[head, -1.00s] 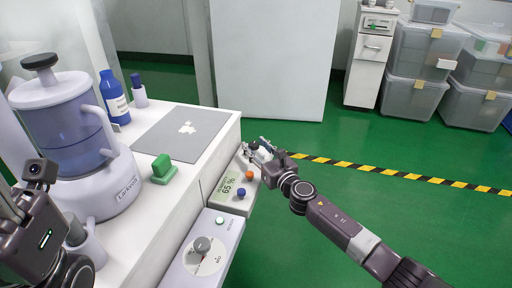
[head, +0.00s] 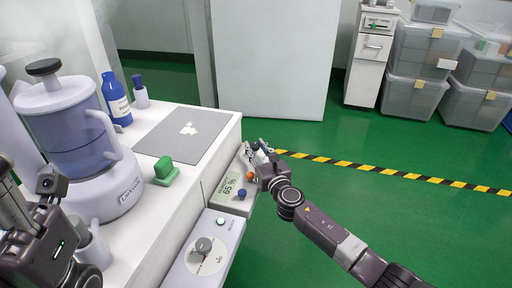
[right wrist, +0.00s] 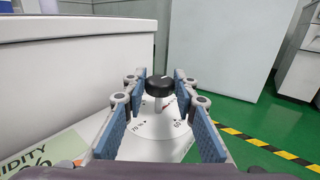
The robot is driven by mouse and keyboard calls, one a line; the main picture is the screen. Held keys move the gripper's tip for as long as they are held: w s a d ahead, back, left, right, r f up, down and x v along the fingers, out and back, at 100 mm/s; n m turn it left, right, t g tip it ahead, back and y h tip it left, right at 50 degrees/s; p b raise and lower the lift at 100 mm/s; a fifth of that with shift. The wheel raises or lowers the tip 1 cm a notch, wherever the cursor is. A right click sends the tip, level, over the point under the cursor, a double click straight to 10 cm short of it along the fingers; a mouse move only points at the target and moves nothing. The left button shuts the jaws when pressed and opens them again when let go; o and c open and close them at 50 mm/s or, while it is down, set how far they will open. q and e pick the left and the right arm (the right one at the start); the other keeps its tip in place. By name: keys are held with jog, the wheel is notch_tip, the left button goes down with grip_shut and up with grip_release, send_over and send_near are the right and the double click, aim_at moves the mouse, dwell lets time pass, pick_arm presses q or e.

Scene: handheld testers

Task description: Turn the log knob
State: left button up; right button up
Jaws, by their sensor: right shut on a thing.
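The humidity tester (head: 236,196) is a pale box with a display at the right front edge of the bench. Its black knob (right wrist: 160,86) stands on a white dial (right wrist: 152,126) with percent marks, in the right wrist view. A second white box (head: 202,262) nearer me carries a grey knob (head: 204,245) on a round dial. I cannot read which knob is labelled log. Part of my left gripper (head: 22,205) shows at the left edge; its fingertips cannot be made out.
A blender-like jug (head: 70,130), a green block (head: 164,167), a grey mat (head: 180,139) and a blue bottle (head: 116,98) stand on the bench.

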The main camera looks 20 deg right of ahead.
jog(key=o, duration=1.2)
jog(key=shift+c, duration=0.2)
jog(key=shift+s, duration=0.1)
jog(key=s, duration=1.1)
jog(key=shift+s+d, duration=0.35)
jog(key=shift+s, duration=0.05)
